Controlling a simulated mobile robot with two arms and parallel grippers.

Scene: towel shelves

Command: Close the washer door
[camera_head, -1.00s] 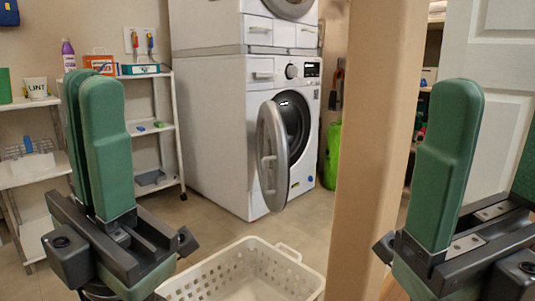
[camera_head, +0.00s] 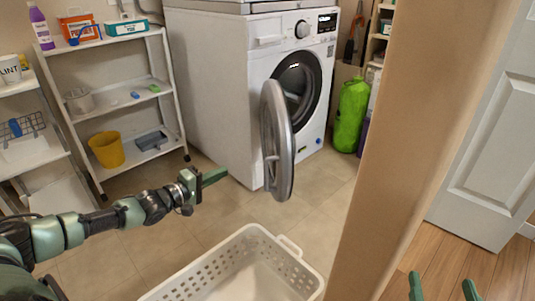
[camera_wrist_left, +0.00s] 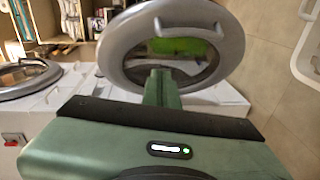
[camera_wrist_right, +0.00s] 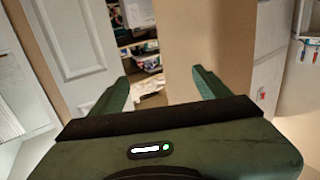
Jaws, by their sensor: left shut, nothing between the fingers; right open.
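The white washer (camera_head: 240,90) stands at the back middle in the head view. Its round grey door (camera_head: 283,140) is swung wide open toward me, showing the dark drum opening (camera_head: 298,85). My left gripper (camera_head: 215,177) is shut and empty, just left of the door's lower part, with a gap. In the left wrist view the door (camera_wrist_left: 115,50) is ahead of the left fingers (camera_wrist_left: 161,88), its glass showing green behind. My right gripper (camera_head: 443,288) is open and empty at the bottom right, and its spread fingers show in the right wrist view (camera_wrist_right: 163,92).
A white laundry basket (camera_head: 250,235) sits on the floor in front of the washer. A beige post (camera_head: 400,130) stands between my arms. A white shelf rack (camera_head: 165,75) with a yellow bucket (camera_head: 107,149) is at left. A green bag (camera_head: 350,115) stands right of the washer.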

